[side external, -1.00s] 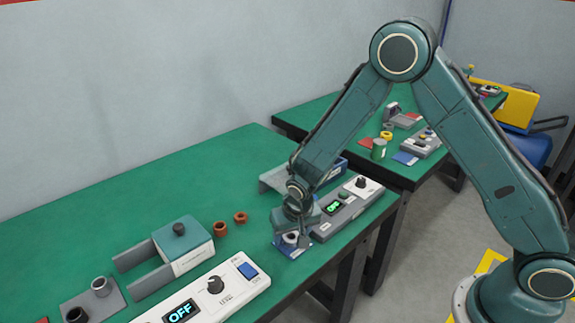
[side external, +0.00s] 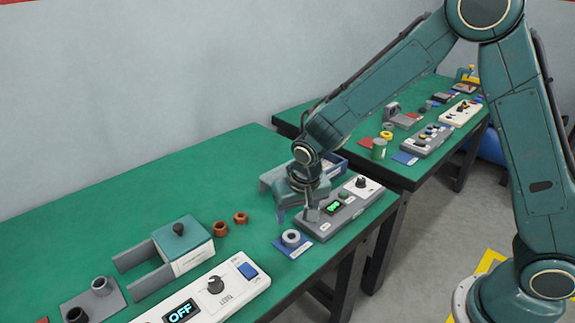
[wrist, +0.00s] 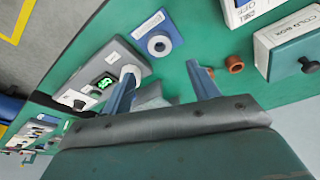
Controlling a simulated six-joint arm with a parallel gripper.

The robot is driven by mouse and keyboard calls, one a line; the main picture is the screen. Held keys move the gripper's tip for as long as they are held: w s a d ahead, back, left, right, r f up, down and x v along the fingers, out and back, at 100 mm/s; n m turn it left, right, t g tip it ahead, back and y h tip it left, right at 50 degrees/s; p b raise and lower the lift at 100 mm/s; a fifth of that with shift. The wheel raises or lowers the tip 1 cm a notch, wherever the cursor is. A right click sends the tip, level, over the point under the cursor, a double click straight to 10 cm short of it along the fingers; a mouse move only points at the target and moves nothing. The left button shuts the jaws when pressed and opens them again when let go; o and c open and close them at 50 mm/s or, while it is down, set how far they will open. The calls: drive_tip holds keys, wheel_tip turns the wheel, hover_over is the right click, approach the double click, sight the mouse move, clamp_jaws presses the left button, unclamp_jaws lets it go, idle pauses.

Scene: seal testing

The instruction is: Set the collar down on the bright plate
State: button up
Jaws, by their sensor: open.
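The grey collar (side external: 291,237) lies flat on a small blue plate (side external: 279,246) near the front edge of the green bench. In the wrist view the collar (wrist: 160,44) rests on the same plate (wrist: 176,37), its dark hole showing, with nothing touching it. My gripper (side external: 296,214) is open, above and behind the plate, apart from the collar. In the wrist view the jaws (wrist: 162,72) are spread wide with nothing between them.
A grey device with a green display (side external: 333,207) stands right of the plate. Two brown rings (side external: 220,229) (side external: 241,217) lie to the left. A teal-topped box (side external: 182,241) and a white panel reading OFF (side external: 205,296) stand nearer. The back left bench is clear.

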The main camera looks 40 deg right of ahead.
drive_tip(key=shift+v, duration=1)
drive_tip(key=s+d+r+n+t+y, duration=0.1)
drive_tip(key=s+d+r, duration=0.2)
drive_tip(key=s+r, duration=0.3)
drive_tip(key=s+d+r+n, duration=0.1)
drive_tip(key=s+d+r, duration=0.2)
drive_tip(key=r, duration=0.4)
drive_tip(key=s+d+r+n, duration=0.1)
drive_tip(key=s+r, duration=0.1)
drive_tip(key=s, duration=0.5)
drive_tip(key=s+d+r+n+t, duration=0.1)
drive_tip(key=s+d+r, duration=0.1)
drive_tip(key=s, duration=0.6)
drive_tip(key=shift+s+r+t, duration=0.2)
drive_tip(key=shift+r+t, duration=0.1)
drive_tip(key=shift+r, duration=0.5)
